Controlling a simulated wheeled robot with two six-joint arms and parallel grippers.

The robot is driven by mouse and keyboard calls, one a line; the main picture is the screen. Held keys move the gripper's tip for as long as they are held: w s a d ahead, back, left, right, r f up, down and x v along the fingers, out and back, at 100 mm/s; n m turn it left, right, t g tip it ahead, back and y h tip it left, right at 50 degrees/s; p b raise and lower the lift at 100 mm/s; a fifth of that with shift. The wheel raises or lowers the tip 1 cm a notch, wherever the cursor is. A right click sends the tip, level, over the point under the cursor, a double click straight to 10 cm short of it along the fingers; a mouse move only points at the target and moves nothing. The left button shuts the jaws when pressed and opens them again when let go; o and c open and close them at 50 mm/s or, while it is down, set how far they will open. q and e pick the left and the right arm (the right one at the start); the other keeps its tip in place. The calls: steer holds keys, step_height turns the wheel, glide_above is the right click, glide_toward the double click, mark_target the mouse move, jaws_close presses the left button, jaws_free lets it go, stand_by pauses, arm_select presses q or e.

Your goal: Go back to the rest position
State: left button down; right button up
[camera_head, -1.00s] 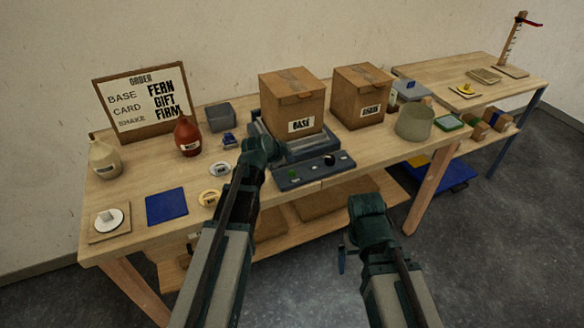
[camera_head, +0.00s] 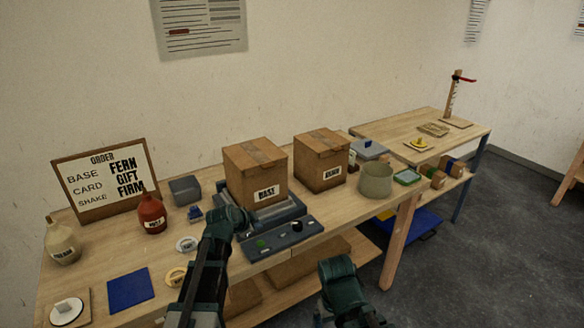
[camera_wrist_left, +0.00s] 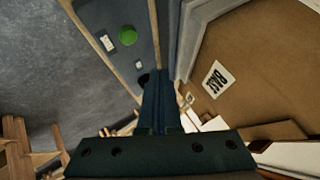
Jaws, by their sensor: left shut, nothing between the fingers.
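My left gripper (camera_head: 240,221) is in front of the BASE carton (camera_head: 256,175), over the near left side of the grey device it stands on. In the left wrist view, its fingers (camera_wrist_left: 160,100) are together with nothing between them. A dark panel with a green button (camera_wrist_left: 127,35) shows to their left and the carton's brown side (camera_wrist_left: 250,55) to their right. My right arm's dark green wrist (camera_head: 338,272) is low, in front of the bench's front edge. Its fingertips do not show clearly.
The wooden bench (camera_head: 90,262) carries an order board (camera_head: 103,180), a red bottle (camera_head: 151,213), a cream bottle (camera_head: 62,240), a blue mat (camera_head: 129,289), a second carton (camera_head: 321,160) and a grey-green pot (camera_head: 375,180). Grey floor (camera_head: 480,260) is open at right.

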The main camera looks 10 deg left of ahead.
arm_select(q)
steer(key=s+d+f+n+g, duration=0.2)
steer(key=s+d+g, duration=0.1)
steer(key=s+d, duration=0.35)
steer(key=s+d+f+n+g, duration=0.1)
steer(key=s+d+f+g, duration=0.15)
steer(key=s+d, duration=0.35)
steer(key=s+d+f+n+g+y, duration=0.1)
steer(key=s+f+n+g+y, duration=0.1)
steer(key=s, duration=1.4)
steer(key=n+g+y, duration=0.1)
steer(key=n+y, duration=0.1)
steer(key=n, duration=0.1)
steer(key=shift+s+d+g, duration=0.15)
steer(key=shift+d+g, duration=0.05)
steer(key=shift+g, duration=0.15)
